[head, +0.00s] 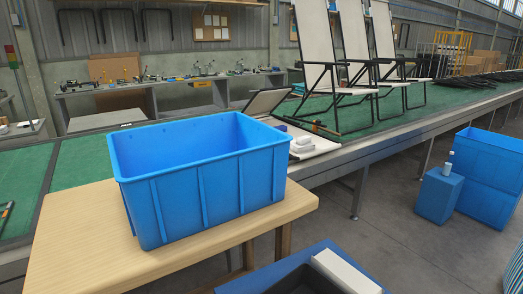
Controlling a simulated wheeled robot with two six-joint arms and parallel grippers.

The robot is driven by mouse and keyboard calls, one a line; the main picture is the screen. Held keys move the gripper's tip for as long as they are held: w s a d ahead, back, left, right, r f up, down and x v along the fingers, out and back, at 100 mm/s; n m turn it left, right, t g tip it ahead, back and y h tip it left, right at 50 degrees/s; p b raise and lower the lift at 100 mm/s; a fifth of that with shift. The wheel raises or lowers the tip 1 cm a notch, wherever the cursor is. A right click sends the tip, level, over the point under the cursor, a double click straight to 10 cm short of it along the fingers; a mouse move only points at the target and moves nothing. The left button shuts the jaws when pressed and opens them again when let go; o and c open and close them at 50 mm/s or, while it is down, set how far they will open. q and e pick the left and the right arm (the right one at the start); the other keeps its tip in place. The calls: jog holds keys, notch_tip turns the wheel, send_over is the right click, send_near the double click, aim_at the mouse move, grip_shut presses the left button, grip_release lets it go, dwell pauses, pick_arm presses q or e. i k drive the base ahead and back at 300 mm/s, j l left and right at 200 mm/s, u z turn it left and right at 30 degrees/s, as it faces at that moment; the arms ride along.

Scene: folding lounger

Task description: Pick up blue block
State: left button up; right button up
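A blue box-shaped block (438,197) stands upright on the floor at the right of the head view. A small white bottle (447,169) shows at its top. I cannot tell whether the block is solid or hollow. Neither of my grippers is in view, so I cannot see what they hold.
An open blue bin (208,195) sits on a wooden table (85,238). Large blue crates (488,170) stand just right of the block. A green-topped conveyor (345,140) with folding loungers (350,72) runs behind. Grey floor (385,225) is clear left of the block.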

aim_at(283, 129)
jog(key=i+l+u, duration=0.1)
jog(key=l, duration=0.5)
jog(key=i+l+u, duration=0.15)
jog(key=l, duration=0.45)
jog(key=i+l+u, duration=0.1)
jog(key=l, duration=0.5)
jog(key=i+l+u, duration=0.1)
jog(key=l, duration=0.55)
jog(key=i+l+u, duration=0.1)
jog(key=l, duration=0.3)
jog(key=i+l, duration=0.25)
jog(key=i+l+u, duration=0.15)
jog(key=l, duration=0.35)
jog(key=i+l+u, duration=0.1)
jog(key=l, duration=0.3)
jog(key=i+l, duration=0.15)
jog(key=l, duration=0.25)
jog(key=i+l+u, duration=0.15)
jog(key=l, duration=0.3)
jog(key=i+l, duration=0.3)
jog(key=i+l+u, duration=0.1)
jog(key=i+l, duration=0.15)
jog(key=l, duration=0.2)
